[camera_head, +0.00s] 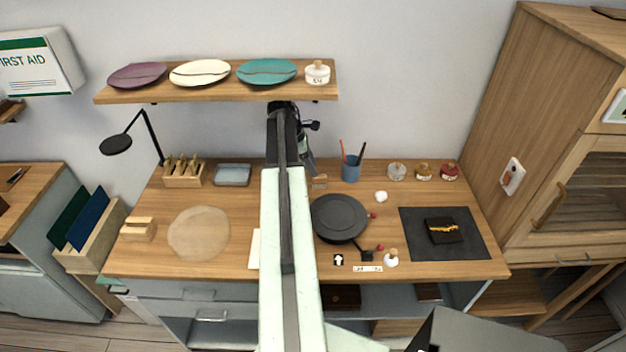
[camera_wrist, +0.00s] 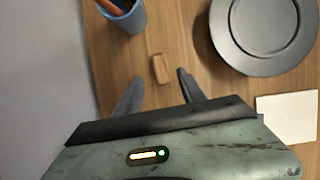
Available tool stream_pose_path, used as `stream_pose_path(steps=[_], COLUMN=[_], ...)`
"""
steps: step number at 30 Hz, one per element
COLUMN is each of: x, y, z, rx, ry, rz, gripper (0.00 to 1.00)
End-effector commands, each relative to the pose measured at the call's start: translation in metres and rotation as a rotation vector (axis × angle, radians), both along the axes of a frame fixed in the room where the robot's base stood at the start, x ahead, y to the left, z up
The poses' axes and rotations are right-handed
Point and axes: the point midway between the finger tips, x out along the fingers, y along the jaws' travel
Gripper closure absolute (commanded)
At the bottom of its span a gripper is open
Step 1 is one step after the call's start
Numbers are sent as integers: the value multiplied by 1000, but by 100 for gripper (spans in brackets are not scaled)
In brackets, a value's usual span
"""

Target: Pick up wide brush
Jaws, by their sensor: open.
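A small tan wooden block-like piece (camera_wrist: 160,68), which may be the wide brush, lies on the wooden table in the wrist view. A small brown and pale piece (camera_head: 319,182) beside my arm in the head view seems to be the same thing. My gripper (camera_wrist: 160,77) is open, with one dark finger on each side just short of the piece. Nothing is between the fingers that I can see as held. In the head view my arm hides most of the gripper and part of the table. I cannot make out bristles.
A blue cup (camera_head: 350,171) with tools stands close by, also in the wrist view (camera_wrist: 122,14). A round black turntable (camera_head: 339,217) is near the piece. A shelf (camera_head: 220,93) with plates hangs above. A dark mat (camera_head: 470,240) lies at the right.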

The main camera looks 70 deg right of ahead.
Motion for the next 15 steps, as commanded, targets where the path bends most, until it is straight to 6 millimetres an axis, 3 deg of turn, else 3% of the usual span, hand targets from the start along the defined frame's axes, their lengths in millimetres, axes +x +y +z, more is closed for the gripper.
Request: stream_pose_path(steps=[7,11,15], x=[-9,-11,-14], y=[-4,-5,-5], z=[-27,-26,-40], rx=[0,0,-1], ry=[0,0,0], rz=[-3,-3,-4], gripper=[53,53,53])
